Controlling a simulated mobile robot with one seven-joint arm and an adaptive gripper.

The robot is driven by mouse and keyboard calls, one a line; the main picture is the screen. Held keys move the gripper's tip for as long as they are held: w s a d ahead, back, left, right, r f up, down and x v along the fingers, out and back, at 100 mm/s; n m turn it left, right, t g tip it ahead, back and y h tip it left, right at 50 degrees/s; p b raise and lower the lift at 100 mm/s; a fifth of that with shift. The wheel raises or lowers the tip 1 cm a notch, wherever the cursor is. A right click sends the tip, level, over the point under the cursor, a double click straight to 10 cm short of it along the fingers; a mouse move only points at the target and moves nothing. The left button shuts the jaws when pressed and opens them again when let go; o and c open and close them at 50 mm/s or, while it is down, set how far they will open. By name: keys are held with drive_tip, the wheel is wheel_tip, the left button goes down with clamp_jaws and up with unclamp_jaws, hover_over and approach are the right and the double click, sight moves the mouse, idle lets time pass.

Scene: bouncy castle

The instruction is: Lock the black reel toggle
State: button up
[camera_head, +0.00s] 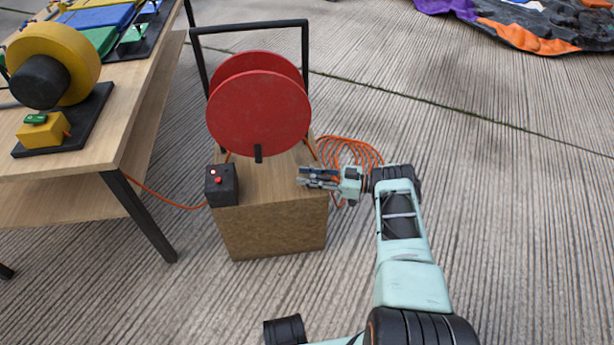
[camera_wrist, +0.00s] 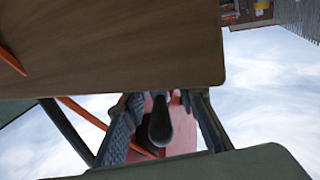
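The black reel toggle (camera_head: 258,153) is a short dark peg at the lower front of the red reel (camera_head: 258,112). The reel stands on a wooden box. My gripper (camera_head: 303,177) is over the box's right edge, to the right of the toggle and pointing left, apart from it in the head view. In the wrist view, my gripper (camera_wrist: 163,125) has its two fingers spread. A dark rounded peg, apparently the toggle (camera_wrist: 160,120), shows between them, with the red reel (camera_wrist: 184,138) behind. I cannot tell whether a finger touches the toggle.
The wooden box (camera_head: 270,225) carries a black frame (camera_head: 250,27) and a black switch box (camera_head: 221,186) at its left front. An orange cable (camera_head: 345,150) coils behind my gripper. A wooden table (camera_head: 150,105) stands at the left.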

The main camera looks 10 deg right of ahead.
drive_tip(key=v, duration=1.2)
idle(0.3)
